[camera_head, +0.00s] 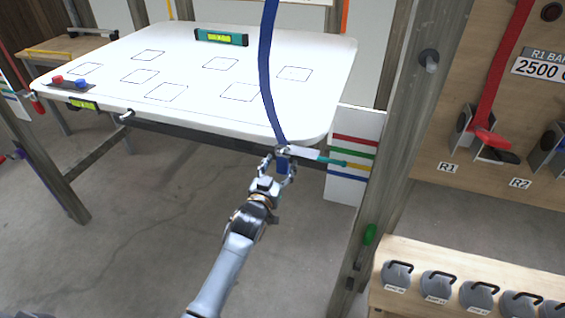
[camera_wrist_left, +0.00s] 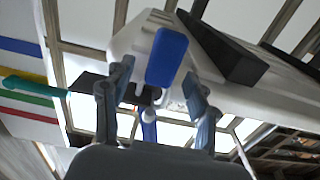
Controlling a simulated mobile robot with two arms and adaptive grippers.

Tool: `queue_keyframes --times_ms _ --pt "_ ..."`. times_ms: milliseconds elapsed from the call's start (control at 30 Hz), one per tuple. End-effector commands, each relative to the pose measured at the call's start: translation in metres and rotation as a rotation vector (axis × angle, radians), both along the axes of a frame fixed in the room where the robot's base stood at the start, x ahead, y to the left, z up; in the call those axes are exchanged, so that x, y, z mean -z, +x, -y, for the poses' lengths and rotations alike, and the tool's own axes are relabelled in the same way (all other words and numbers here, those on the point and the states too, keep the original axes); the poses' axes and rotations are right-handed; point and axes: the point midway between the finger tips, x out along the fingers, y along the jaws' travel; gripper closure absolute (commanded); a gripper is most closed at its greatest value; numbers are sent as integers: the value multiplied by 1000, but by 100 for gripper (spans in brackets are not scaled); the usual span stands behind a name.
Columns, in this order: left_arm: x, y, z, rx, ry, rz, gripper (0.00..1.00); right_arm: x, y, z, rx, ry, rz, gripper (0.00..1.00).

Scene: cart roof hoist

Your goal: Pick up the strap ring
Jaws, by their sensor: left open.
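A blue strap (camera_head: 266,70) hangs from above, over the white panel's front edge, and ends at my left gripper (camera_head: 279,161). The ring at its end is small and partly hidden by the fingers, so its outline is unclear in the head view. In the left wrist view a blue piece (camera_wrist_left: 167,57) with pale metal below it stands between the fingers of my left gripper (camera_wrist_left: 157,82). The fingers are open on either side of it. I cannot tell whether either finger touches it. My right gripper is not in view.
The white panel (camera_head: 180,75) carries a teal level (camera_head: 221,37). A teal-handled bar (camera_head: 330,161) sticks out beside my gripper, close to the wooden post (camera_head: 400,140). A bench (camera_head: 440,255) with several grey weights stands lower right. The floor below the panel is clear.

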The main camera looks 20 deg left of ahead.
Motion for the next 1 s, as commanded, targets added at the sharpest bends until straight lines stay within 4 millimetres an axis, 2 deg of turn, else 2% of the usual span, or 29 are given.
queue_keyframes --times_ms 33,67,333,667,833,1000 --pt "0 0 0 0 0 0 42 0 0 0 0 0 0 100" --pt "0 0 0 0 0 0 46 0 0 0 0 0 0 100" --pt "0 0 0 0 -1 -1 100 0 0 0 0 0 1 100" --pt "-2 0 0 0 -1 1 100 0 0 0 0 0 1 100" --pt "-17 0 0 -1 0 3 100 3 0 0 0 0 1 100" --pt "-13 -32 -1 -1 -1 -1 100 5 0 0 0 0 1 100"
